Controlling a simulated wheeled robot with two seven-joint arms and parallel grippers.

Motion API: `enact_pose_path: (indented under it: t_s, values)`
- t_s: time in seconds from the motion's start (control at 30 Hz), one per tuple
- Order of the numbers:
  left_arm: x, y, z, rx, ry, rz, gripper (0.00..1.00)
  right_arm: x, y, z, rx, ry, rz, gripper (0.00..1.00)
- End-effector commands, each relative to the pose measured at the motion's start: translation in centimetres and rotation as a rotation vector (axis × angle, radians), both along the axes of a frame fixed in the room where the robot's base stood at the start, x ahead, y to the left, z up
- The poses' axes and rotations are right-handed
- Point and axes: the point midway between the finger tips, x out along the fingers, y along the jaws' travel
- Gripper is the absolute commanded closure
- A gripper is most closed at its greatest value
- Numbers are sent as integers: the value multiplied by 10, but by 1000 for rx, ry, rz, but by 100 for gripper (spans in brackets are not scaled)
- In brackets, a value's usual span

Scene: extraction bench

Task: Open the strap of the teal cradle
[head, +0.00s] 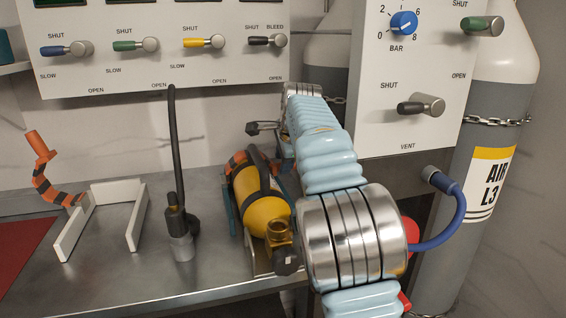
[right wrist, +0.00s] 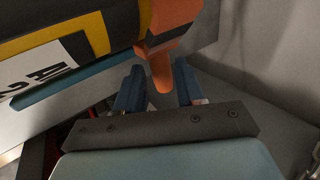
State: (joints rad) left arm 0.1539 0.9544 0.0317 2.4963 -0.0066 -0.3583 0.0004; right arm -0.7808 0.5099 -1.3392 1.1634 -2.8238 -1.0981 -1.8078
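The teal cradle (head: 231,212) stands on the bench in the head view and holds a yellow cylinder (head: 262,213) with black bands. Its orange and black strap (head: 238,163) lies over the far part of the cylinder. In the right wrist view the strap's orange tab (right wrist: 162,70) hangs down between the two dark blue fingers of my right gripper (right wrist: 159,82). The fingers are apart, with gaps showing beside the tab. In the head view my right arm hides most of that gripper. My left gripper is not in view.
A white cradle (head: 138,228) stands empty at left with an orange and black strap (head: 45,172) sticking up. A black hose with a fitting (head: 180,225) stands between the cradles. A valve panel (head: 165,70) is behind. A grey AIR cylinder (head: 445,240) stands at right.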

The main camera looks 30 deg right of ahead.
Motion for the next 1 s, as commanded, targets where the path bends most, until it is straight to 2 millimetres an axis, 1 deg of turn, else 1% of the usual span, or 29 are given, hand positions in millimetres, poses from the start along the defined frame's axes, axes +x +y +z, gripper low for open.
enact_pose_path:
  t_s: [0.03, 0.17, 0.43, 0.47, 0.7, 1.0]
  values:
    - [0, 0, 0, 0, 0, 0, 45, 3, -1, -5, 0, 0, -2, 62]
    - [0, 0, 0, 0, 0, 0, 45, 8, -2, -12, 1, 1, -2, 62]
    - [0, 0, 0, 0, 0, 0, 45, 9, -2, -14, 1, 0, 0, 62]
    - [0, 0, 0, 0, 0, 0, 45, 9, -2, -14, 1, 0, 0, 64]
    - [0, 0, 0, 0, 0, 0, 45, 9, -2, -13, 1, 0, 0, 100]
    - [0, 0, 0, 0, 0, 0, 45, 9, -4, -13, -2, 1, 0, 100]
